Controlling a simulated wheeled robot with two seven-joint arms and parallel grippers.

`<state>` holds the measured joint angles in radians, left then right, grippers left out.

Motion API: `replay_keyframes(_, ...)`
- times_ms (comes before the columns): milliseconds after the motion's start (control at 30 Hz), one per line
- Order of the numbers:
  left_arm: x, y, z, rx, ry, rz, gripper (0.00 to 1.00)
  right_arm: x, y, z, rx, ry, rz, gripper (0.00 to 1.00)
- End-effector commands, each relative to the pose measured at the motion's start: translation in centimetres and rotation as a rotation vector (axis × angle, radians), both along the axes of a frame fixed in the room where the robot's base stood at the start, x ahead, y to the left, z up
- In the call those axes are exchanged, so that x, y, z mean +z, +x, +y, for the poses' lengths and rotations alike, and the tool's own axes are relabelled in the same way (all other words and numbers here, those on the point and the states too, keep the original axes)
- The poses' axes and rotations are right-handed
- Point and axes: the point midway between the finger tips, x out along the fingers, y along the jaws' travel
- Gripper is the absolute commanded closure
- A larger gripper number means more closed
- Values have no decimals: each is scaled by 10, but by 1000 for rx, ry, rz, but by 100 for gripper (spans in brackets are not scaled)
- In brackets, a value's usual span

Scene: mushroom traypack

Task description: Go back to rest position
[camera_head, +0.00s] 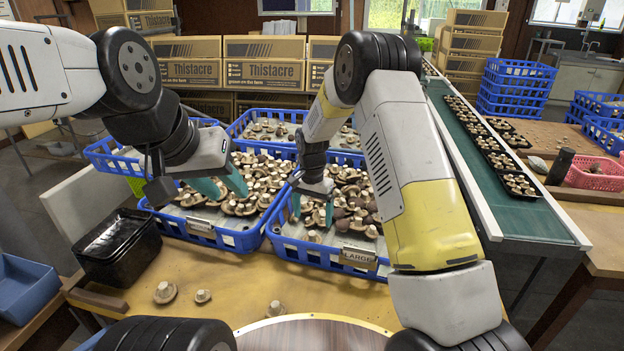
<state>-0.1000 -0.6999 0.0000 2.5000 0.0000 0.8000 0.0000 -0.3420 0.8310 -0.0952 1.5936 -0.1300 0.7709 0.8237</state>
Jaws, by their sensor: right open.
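My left gripper (222,187) is over the left blue crate (240,241), whose label seems to read MEDIUM. Its teal fingers are apart, and I see nothing clearly held between them. My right gripper (312,212) is open and empty, pointing down over the front left part of the blue crate labelled LARGE (310,252). Mushrooms lie in both crates, around and below the fingers. Whether the fingertips touch any mushrooms is hard to tell. My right forearm hides the right side of the LARGE crate.
Loose mushrooms (165,292) lie on the yellow table (225,318) in front. A stack of black trays (118,245) stands at left. A green conveyor (520,215) carries filled black trays on the right. More blue crates stand behind; Thistacre boxes (263,72) are at the back.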

Motion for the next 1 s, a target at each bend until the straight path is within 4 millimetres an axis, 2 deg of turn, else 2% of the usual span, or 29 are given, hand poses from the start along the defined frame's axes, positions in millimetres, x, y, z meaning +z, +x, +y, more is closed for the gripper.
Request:
replay_keyframes(133, 0, 0, 0, 0, 0, 0, 64, 47, -5, -14, 25, 30, -40, 15)
replay_keyframes(267, 0, 0, 0, 0, 0, 0, 64, 100, -21, -32, 65, 64, -88, 15)
replay_keyframes(400, 0, 0, 0, 0, 0, 0, 64, 153, -45, -53, 117, 93, -145, 15)
replay_keyframes(600, 0, 0, 0, 0, 0, 0, 64, 214, -91, -80, 191, 122, -231, 15)
replay_keyframes(800, 0, 0, 0, 0, 0, 0, 64, 260, -145, -103, 271, 132, -323, 15)
replay_keyframes(1000, 0, 0, 0, 0, 0, 0, 64, 288, -204, -122, 351, 124, -418, 15)
